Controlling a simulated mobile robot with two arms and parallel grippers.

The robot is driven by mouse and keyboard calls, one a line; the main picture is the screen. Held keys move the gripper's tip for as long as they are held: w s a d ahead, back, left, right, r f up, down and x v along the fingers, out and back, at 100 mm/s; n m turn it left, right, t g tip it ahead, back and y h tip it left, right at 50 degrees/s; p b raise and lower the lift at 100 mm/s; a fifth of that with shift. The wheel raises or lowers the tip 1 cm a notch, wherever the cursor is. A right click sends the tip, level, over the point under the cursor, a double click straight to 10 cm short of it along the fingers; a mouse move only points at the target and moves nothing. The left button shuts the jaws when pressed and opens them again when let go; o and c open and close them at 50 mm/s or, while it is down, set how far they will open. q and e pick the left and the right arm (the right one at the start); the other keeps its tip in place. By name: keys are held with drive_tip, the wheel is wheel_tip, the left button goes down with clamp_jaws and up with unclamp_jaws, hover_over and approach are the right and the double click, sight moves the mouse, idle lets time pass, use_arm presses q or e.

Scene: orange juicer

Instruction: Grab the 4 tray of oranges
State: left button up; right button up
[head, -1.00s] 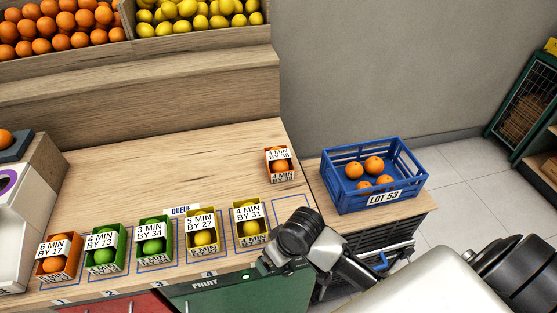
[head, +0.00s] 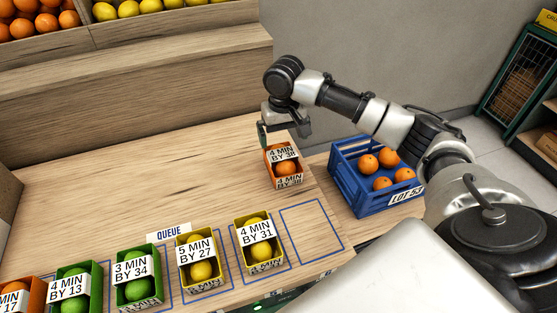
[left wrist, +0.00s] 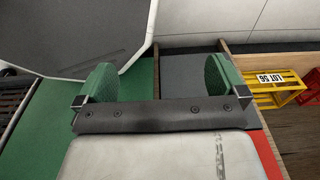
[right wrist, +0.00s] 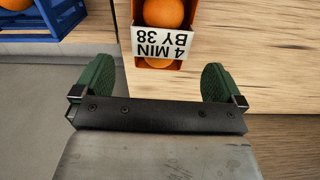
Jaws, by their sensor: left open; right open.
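The orange tray of oranges (head: 283,166), with a white label reading "4 MIN BY 38", stands near the right edge of the wooden counter. It also shows at the top of the right wrist view (right wrist: 163,64). My right gripper (head: 284,134) is open and empty, just behind and above this tray in the head view. In the right wrist view its fingers (right wrist: 157,82) are spread wider than the tray, which is ahead of them and not between them. My left gripper (left wrist: 160,78) is open and empty in the left wrist view. It is out of the head view.
Labelled fruit trays, such as the yellow one (head: 259,243), stand in a queue along the counter front. An empty blue-outlined slot (head: 312,232) lies to their right. A blue crate of oranges (head: 360,197) stands right of the counter. Counter space left of the tray is clear.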

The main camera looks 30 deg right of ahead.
sight(283, 154)
wheel_tip(283, 154, down, 2)
drive_tip(key=shift+s+f, duration=0.15)
drive_tip(key=shift+f, duration=0.45)
wheel_tip(283, 154, down, 4)
drive_tip(key=shift+a+f+p, duration=0.1)
drive_tip(key=shift+p, duration=0.4)
drive_tip(key=shift+f, duration=0.55)
drive_tip(key=c, duration=0.4)
use_arm(q)
drive_tip(key=shift+s+r, duration=0.55)
drive_tip(key=shift+s, duration=0.1)
use_arm(e)
drive_tip(key=c, duration=0.4)
drive_tip(key=shift+c, duration=0.2)
